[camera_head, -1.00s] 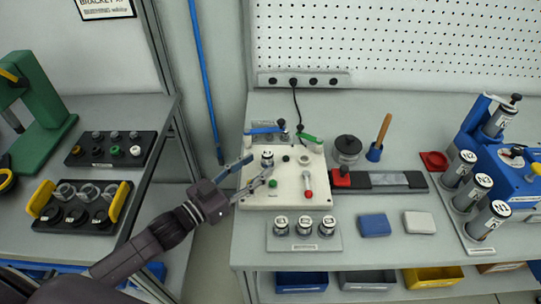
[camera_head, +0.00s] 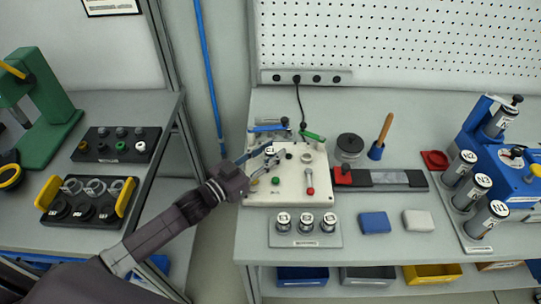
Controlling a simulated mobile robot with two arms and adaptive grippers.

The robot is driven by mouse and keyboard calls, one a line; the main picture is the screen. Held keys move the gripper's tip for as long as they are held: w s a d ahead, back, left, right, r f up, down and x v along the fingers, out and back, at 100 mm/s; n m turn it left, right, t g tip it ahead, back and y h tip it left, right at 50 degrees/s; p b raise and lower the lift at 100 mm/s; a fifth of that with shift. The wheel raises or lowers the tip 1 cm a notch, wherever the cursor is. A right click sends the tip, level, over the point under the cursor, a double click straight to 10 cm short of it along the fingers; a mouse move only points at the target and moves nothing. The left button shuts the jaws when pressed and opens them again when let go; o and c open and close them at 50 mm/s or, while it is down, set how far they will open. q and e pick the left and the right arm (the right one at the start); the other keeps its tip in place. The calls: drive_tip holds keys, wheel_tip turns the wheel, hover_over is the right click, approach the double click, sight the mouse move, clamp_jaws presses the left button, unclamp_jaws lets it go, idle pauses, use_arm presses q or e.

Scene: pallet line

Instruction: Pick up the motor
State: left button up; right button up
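A small silver cylinder with a dark-marked top, which looks like the motor (camera_head: 271,152), stands upright on the white fixture board (camera_head: 290,193) in the head view. My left gripper (camera_head: 272,156) reaches in from the lower left. Its two fingers are spread, with their tips at either side of this cylinder. I cannot tell whether they touch it, and they hide part of its lower body. Several similar small cylinders (camera_head: 306,222) stand on a plate at the front of the bench. My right gripper is not in view.
The board also carries a red-tipped lever (camera_head: 310,190), a green button and clamps with blue and green handles. A black strip fixture (camera_head: 385,179) lies to its right. Larger labelled cylinders (camera_head: 486,219) stand at far right. Blue (camera_head: 375,222) and white blocks lie in front.

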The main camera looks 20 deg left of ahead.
use_arm(q)
clamp_jaws()
